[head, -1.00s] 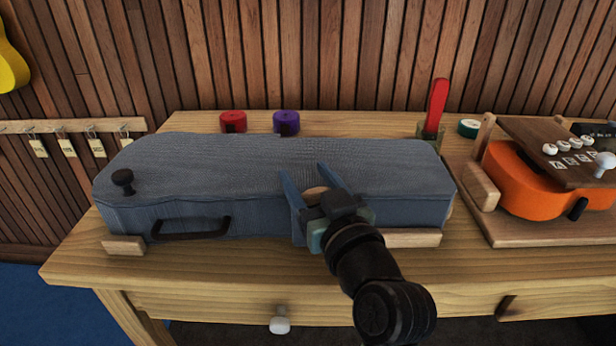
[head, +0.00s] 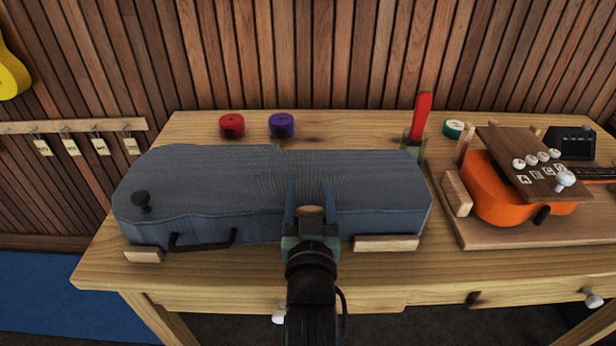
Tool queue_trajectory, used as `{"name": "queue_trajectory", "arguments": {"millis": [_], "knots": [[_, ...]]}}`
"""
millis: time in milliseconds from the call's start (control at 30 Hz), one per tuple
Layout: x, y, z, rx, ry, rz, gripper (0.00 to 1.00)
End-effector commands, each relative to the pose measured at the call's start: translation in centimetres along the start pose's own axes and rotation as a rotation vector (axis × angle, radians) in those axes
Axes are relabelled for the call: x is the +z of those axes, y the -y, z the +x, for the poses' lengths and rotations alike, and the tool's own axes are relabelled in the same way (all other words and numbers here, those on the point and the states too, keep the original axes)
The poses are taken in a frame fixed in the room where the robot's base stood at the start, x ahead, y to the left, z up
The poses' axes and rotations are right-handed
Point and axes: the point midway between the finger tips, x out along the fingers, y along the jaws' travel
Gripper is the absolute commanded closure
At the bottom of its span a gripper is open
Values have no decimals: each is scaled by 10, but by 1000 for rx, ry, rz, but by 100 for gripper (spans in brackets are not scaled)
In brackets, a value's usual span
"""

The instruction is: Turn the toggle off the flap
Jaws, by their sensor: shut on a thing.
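A blue-grey ukulele case (head: 210,175) lies flat on the wooden bench. Its right section (head: 375,180) is set off by a seam near the middle and looks like the flap. A small brown wooden piece, apparently the toggle (head: 311,211), is at the case's front edge by this seam. My gripper (head: 309,197) is at the front of the case, its two blue fingers on either side of the toggle and shut on it. The fingers and wrist hide the toggle's lower part and the case front behind them.
The case has a black knob (head: 141,201) and a black handle (head: 203,240) at left. Red (head: 232,125) and purple (head: 281,125) rolls stand behind it. A red-handled tool in a holder (head: 420,120) and an orange ukulele (head: 500,200) are at right. Bench front (head: 180,275) is clear.

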Motion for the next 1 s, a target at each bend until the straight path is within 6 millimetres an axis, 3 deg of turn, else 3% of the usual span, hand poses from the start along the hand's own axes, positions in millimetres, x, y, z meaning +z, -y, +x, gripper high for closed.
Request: {"name": "queue_trajectory", "arguments": {"millis": [433,467,600,633,1000], "knots": [[1,0,-1,15,-4,-9,93],[1,0,-1,14,-4,-9,36],[0,1,-1,14,-4,-8,11],[0,1,-1,14,-4,-8,7],[0,1,-5,13,-5,-7,7]]}}
